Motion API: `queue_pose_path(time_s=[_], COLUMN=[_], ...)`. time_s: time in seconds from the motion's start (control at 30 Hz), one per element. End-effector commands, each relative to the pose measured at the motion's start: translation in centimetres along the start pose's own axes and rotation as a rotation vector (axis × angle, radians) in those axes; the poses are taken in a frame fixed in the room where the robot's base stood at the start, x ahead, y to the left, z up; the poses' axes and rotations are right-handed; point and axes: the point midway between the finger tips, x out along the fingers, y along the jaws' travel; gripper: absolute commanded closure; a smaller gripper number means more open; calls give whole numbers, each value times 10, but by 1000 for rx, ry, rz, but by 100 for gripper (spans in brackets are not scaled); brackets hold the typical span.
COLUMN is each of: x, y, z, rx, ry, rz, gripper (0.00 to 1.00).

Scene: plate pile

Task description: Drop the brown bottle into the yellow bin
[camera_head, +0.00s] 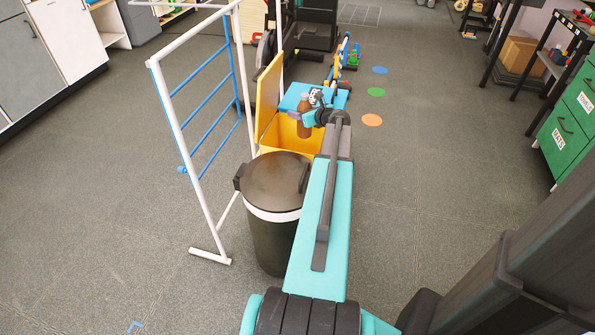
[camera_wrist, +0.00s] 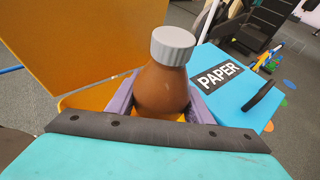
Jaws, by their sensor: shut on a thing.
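The brown bottle (camera_head: 304,127) is upright over the opening of the yellow bin (camera_head: 283,133) in the head view. In the wrist view the bottle (camera_wrist: 163,92) has a grey ribbed cap and fills the middle. My gripper (camera_head: 302,116) is shut on the bottle, with a purple finger on each side of it. The bin's lid (camera_head: 268,95) stands open on the left; it also shows as a large yellow-orange panel in the wrist view (camera_wrist: 75,50). The bottle's lower end is hidden in the wrist view, and the bin's inside is mostly hidden.
A blue bin labelled PAPER (camera_wrist: 230,82) stands right behind the yellow bin. A black bin with a closed round lid (camera_head: 275,183) stands in front of it. A white frame with blue rails (camera_head: 178,120) is on the left. The floor to the right is open.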

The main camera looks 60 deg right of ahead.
Motion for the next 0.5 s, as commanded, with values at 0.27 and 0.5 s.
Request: queue_pose_path(time_s=[0.27,0.5], x=[2,8], y=[1,1], z=[-4,-17], rx=[0,0], ry=[0,0], rz=[1,1], gripper=[76,76])
